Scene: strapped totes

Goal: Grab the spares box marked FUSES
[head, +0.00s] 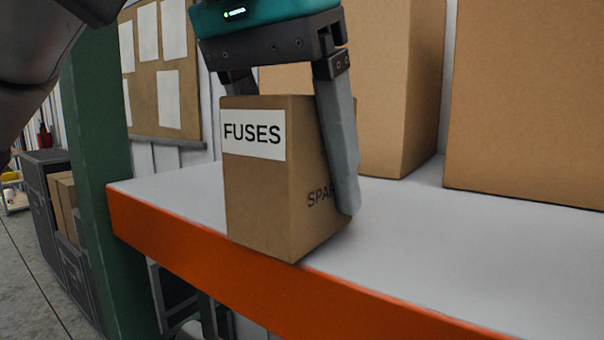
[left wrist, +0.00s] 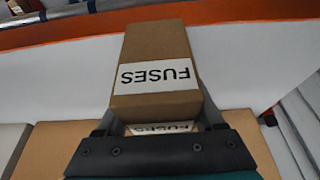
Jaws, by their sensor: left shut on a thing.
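The spares box (head: 265,190) is a brown cardboard box with a white FUSES label on one face and partly covered SPARES lettering on another. It sits upright at the front edge of the shelf in the head view. My left gripper (head: 290,150) comes down from above and is shut on the box, one finger along the right face and the other mostly hidden behind the box. In the left wrist view the box (left wrist: 158,50) lies between the fingers (left wrist: 158,122), its FUSES label upside down. My right gripper is not in view.
The grey shelf (head: 430,220) has an orange front beam (head: 190,250) and a green post (head: 95,150) at its left. Large cardboard boxes (head: 530,100) stand behind the FUSES box. The shelf right of it is clear.

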